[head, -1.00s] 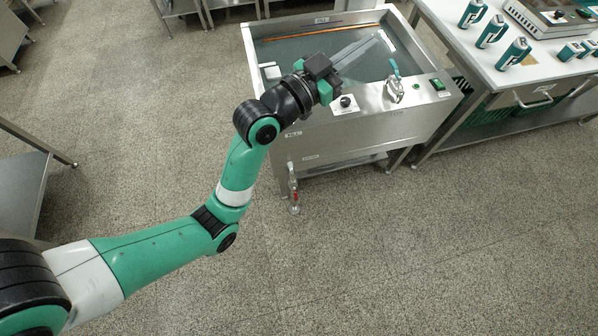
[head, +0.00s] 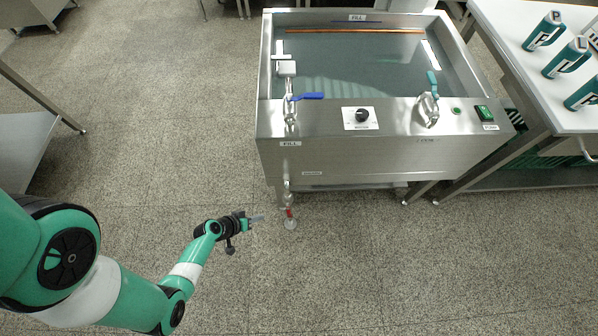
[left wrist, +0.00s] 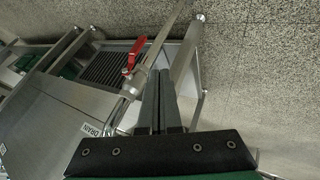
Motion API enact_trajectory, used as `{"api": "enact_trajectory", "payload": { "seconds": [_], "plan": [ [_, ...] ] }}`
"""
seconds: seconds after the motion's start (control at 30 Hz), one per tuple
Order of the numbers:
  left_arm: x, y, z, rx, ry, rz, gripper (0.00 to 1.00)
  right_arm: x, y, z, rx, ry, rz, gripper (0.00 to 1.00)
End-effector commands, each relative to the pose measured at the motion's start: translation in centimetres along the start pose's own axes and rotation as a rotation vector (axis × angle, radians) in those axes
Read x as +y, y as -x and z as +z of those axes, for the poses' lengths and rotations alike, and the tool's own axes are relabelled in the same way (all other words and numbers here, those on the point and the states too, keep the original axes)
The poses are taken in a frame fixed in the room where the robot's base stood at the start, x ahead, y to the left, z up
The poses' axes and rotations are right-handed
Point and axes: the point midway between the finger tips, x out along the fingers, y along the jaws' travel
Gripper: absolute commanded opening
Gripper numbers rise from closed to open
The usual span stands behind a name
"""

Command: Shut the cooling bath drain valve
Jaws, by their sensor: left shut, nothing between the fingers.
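The cooling bath (head: 350,145) is a steel tank full of water. Its drain valve (head: 288,200) hangs on a pipe below the front left corner, with a small red lever (head: 290,213). In the left wrist view the red lever (left wrist: 135,54) sits on the metal valve body (left wrist: 134,82), and a DRAIN label (left wrist: 91,129) is on the tank. My left gripper (head: 262,218) is shut and empty, low and just left of the valve. Its fingers (left wrist: 158,74) appear beside the valve in the wrist view; contact cannot be told. My right gripper is out of view.
A fill valve with a blue lever (head: 306,96) is on the tank's front left rim. A knob (head: 362,115), a tap with a teal lever (head: 432,84) and a green switch (head: 485,113) are on the front panel. Open floor (head: 400,270) lies in front.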

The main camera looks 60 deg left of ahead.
Motion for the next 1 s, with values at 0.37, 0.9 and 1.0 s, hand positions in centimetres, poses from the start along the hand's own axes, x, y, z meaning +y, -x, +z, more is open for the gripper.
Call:
{"api": "enact_trajectory", "payload": {
  "seconds": [0.37,0.9,1.0],
  "plan": [
    [-1.4,0.6,1.8,-0.019,0.022,-0.019,0.0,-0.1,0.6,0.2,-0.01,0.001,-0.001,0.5],
    [-1.2,-8.3,1.5,-0.016,0.014,-0.013,0.0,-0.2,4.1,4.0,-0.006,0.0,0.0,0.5],
    [-1.2,-10.6,1.4,-0.015,0.017,-0.013,0.0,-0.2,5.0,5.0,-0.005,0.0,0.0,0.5]
  ]
}}
